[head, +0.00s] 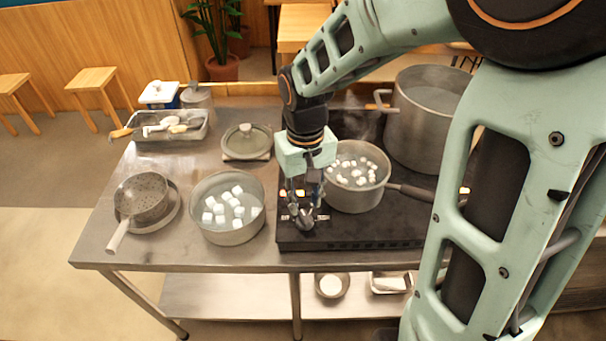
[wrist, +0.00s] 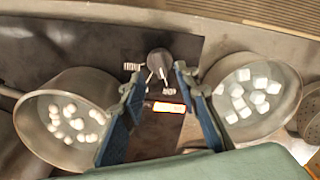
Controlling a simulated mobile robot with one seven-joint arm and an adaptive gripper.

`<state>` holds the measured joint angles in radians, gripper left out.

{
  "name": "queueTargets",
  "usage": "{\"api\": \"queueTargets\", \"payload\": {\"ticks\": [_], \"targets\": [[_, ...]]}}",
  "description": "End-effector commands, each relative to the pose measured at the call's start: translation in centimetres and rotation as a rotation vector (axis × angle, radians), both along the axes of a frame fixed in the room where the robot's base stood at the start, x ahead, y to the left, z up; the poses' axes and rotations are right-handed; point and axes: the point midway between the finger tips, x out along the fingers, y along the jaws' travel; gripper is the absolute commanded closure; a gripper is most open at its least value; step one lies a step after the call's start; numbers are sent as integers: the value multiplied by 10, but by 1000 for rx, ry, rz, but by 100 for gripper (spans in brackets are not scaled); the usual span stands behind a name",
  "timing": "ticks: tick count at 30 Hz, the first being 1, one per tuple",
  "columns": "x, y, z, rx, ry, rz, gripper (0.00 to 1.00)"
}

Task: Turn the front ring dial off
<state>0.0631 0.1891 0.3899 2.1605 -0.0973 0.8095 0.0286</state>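The stove (head: 380,232) is a dark cooktop on the metal table. A dark ring dial (wrist: 158,62) is near its front edge, with white markings beside it. An orange light (wrist: 168,107) glows close to the dial. The dial also shows in the head view (head: 306,221), partly hidden by my fingers. My gripper (wrist: 157,76) is open, pointing down, with one finger to each side of the dial in the wrist view. I cannot tell whether either finger touches it. A pot with white pieces (head: 338,194) sits on the stove, to the right of my gripper.
A pot of white cubes (head: 226,236) stands left of the stove. A strainer (head: 142,196) is further left. A lidded pan (head: 246,142) and a utensil tray (head: 150,130) stand behind. A large pot (head: 428,130) is at the back right.

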Motion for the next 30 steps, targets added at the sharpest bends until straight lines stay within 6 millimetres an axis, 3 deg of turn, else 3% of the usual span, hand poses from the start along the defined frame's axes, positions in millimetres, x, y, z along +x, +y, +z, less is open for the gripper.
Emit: {"api": "queueTargets", "payload": {"ticks": [3,9,20,27,30], "targets": [[-1,0,-23,0,4,1,71],[0,0,-43,0,1,1,71],[0,0,-48,0,-1,0,71],[0,0,-48,-1,-1,0,97],[0,0,-48,-1,-1,0,100]]}}
